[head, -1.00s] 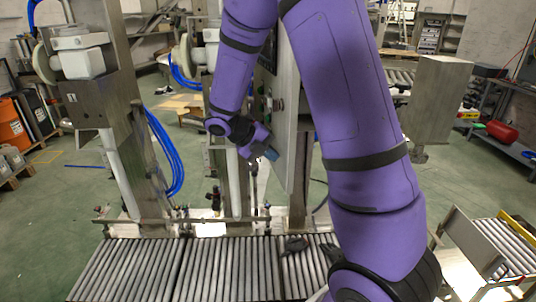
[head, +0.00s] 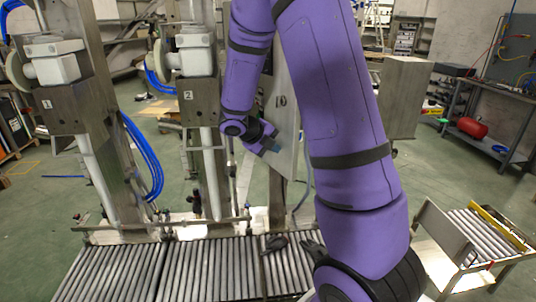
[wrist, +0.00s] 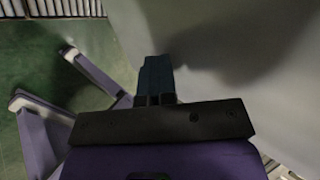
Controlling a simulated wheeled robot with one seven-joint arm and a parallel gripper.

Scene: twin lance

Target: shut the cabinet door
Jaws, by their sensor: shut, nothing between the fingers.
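The cabinet door (head: 288,132) is a light grey panel standing upright behind my arm in the head view. My purple upper arm hides much of it. My gripper (head: 272,149) is at the lower part of this panel, with its blue fingers shut and empty. In the wrist view the shut fingers (wrist: 157,76) lie beside a broad grey surface (wrist: 245,75), which looks like the door. A dark shadow falls on it near the fingertips. I cannot tell whether the fingers touch it. The cabinet body and the door's hinge side are mostly hidden.
A roller conveyor (head: 165,270) runs along the front, with metal columns and blue hoses (head: 145,155) behind it at left. A short roller cart (head: 480,235) stands at right. A grey box-shaped cabinet (head: 405,97) and a workbench (head: 490,130) stand farther back. Green floor lies between them.

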